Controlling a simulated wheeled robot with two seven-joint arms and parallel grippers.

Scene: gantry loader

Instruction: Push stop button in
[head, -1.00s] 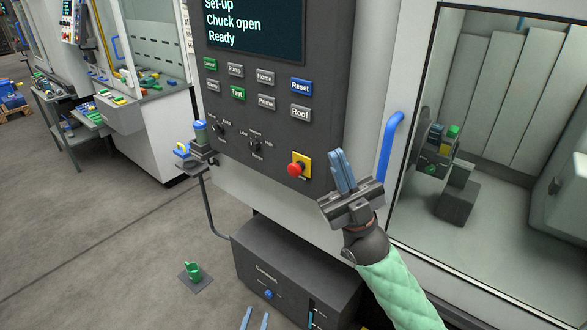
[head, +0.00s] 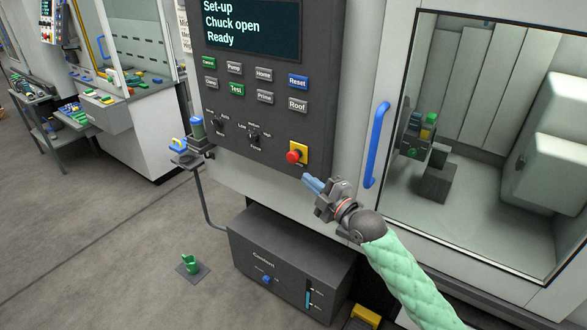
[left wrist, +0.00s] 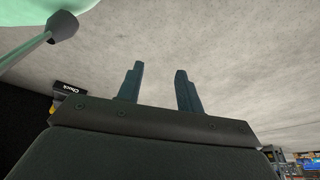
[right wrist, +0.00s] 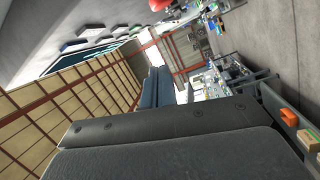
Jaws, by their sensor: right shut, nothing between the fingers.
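The stop button (head: 293,157) is a red mushroom head on a yellow plate (head: 301,149), low on the right of the dark control panel. It stands out from its plate. My right gripper (head: 308,179) is shut and empty, just below and right of the button, its blue fingers pointing up and left, apart from the button. In the right wrist view the fingers (right wrist: 155,87) lie together, and a red round shape, likely the button (right wrist: 160,4), shows at the top edge. My left gripper (left wrist: 157,85) shows only in the left wrist view, open and empty above the floor.
The panel also bears a screen (head: 250,27), rows of labelled keys and two selector knobs (head: 254,135). A blue door handle (head: 377,145) stands right of my right gripper. A dark coolant box (head: 290,270) sits below. Open floor lies to the left.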

